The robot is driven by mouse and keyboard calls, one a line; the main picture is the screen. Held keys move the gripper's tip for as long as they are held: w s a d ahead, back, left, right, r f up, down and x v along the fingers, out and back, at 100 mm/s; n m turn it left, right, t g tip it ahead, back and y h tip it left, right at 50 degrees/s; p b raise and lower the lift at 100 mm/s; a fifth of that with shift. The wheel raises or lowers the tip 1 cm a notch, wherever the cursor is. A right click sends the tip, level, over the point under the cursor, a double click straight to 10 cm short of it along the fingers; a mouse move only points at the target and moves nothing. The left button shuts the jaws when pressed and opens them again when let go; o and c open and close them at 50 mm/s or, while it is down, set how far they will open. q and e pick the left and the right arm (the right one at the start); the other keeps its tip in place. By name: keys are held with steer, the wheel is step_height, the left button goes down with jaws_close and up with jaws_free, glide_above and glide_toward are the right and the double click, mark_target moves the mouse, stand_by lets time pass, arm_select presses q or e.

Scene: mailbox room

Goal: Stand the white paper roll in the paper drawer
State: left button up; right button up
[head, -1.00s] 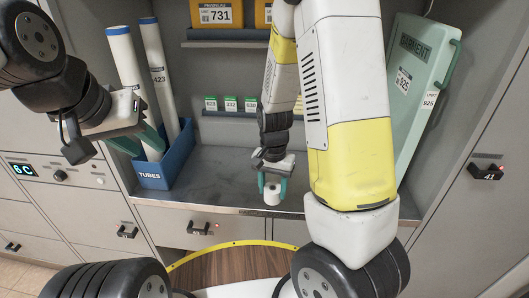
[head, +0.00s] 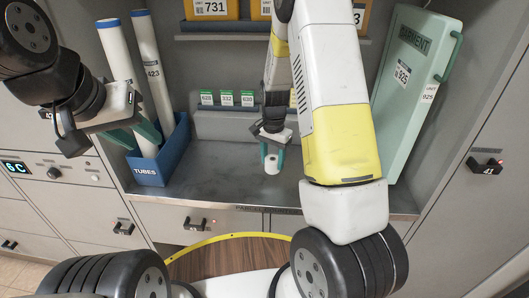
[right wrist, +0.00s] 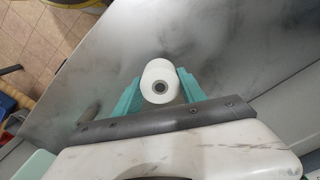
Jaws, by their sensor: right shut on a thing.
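The small white paper roll (head: 271,164) is held between the teal fingers of my right gripper (head: 272,157), in front of the grey alcove. In the right wrist view, the roll (right wrist: 160,82) shows its round end with a dark core hole, with a finger on each side. Whether it touches the counter below is hard to tell. My left gripper (head: 134,136) is at the left by the tubes, its teal fingers apart and nothing seen between them. A drawer front (head: 170,221) with a black handle is below the counter edge; I cannot make out a paper label on it.
The grey counter (head: 215,185) is largely clear. A blue tubes box (head: 158,172) with two long white tubes stands at its left. A green garment case (head: 405,90) leans at the right. Small labelled items (head: 227,99) sit on a low shelf behind.

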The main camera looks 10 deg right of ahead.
mark_target(272, 166)
steer(key=shift+w, duration=0.25)
steer(key=shift+f, duration=1.75)
steer(key=shift+f, duration=0.2)
steer(key=o, duration=1.4)
